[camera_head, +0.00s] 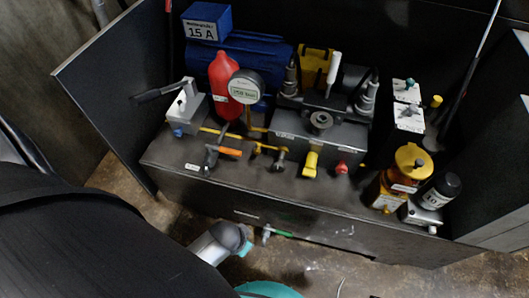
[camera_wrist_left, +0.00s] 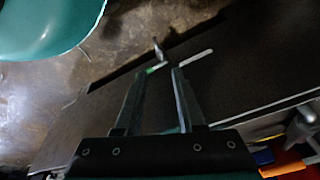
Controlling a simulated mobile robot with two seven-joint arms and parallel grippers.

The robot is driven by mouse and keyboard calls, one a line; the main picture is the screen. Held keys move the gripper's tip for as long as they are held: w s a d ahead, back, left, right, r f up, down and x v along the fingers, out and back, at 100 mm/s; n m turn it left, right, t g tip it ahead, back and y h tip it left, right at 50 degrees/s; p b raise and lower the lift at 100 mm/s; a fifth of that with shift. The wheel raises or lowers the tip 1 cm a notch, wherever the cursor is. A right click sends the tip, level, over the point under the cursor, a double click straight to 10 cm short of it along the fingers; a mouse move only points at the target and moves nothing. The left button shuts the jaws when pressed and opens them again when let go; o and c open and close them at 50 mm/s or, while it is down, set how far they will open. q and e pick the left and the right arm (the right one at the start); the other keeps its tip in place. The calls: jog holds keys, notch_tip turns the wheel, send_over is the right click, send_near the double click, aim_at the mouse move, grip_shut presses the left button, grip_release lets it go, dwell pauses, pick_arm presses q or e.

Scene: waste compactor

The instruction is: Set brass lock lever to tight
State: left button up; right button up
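On the bench top in the head view, a brass-coloured rod (camera_head: 263,147) runs to a dark fitting (camera_head: 280,160). A yellow lever (camera_head: 310,165) stands right of it and an orange-handled lever (camera_head: 228,152) left of it. I cannot tell for certain which is the brass lock lever, and no tight mark is readable. My right gripper is not in view.
A red bottle (camera_head: 222,80), a round gauge (camera_head: 246,87), a grey block with a white-handled lever (camera_head: 333,70) and an amber jar (camera_head: 395,185) crowd the bench. Dark side panels (camera_head: 115,80) bound it. Bare floor (camera_head: 330,265) lies in front.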

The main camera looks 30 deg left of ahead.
pick_arm(q)
jog(key=w+d+r+t+b, duration=0.2)
jog(key=w+r+b, duration=0.25)
jog(key=r, duration=0.25)
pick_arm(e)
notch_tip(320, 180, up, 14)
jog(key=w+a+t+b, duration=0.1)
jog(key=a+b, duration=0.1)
pick_arm(q)
jog(key=n+t+y+b, duration=0.2)
jog(key=n+t+y, duration=0.2)
jog(key=t, duration=0.9)
send_near(256, 153)
jog(key=shift+w+r, duration=0.1)
jog(key=shift+w, duration=0.35)
jog(key=shift+b+x, duration=0.4)
jog(key=shift+x, duration=0.75)
jog(key=shift+b+x, duration=0.45)
jog(key=shift+x, duration=0.65)
jog(key=shift+b+x, duration=0.4)
jog(key=shift+x, duration=0.6)
jog(key=shift+b+x, duration=0.3)
jog(key=shift+x, duration=0.55)
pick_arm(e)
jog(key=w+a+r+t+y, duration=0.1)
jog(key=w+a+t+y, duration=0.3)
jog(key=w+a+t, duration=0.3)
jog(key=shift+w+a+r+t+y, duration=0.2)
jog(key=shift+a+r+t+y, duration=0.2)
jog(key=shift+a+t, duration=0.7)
